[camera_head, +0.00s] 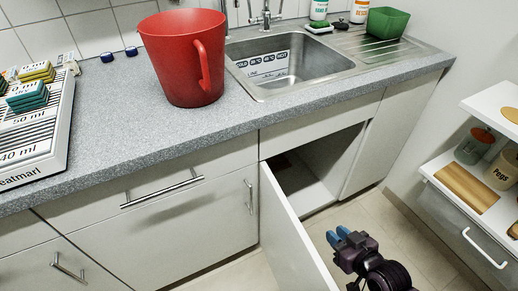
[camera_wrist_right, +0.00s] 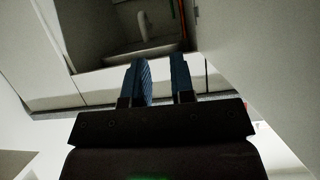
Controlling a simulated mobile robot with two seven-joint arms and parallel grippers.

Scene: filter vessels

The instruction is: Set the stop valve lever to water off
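My right gripper (camera_head: 345,237) has blue fingertips and is in front of the open cabinet under the sink, beside the inner face of its door. In the right wrist view the gripper (camera_wrist_right: 160,80) is open, with an empty gap between its fingers. Beyond the fingers is the dark cabinet interior (camera_wrist_right: 100,40), with a pale, dim pipe-like shape (camera_wrist_right: 150,25) and a thin reddish line (camera_wrist_right: 182,20) at its upper right. I cannot make out a stop valve lever in either view. My left gripper is not in view.
The white cabinet door (camera_head: 290,240) stands open towards me, left of the gripper. Above are the grey counter (camera_head: 150,130), the sink (camera_head: 290,60) and a large red jug (camera_head: 182,60). Shelves (camera_head: 470,180) stand at the right. Tiled floor (camera_head: 425,240) is clear between.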

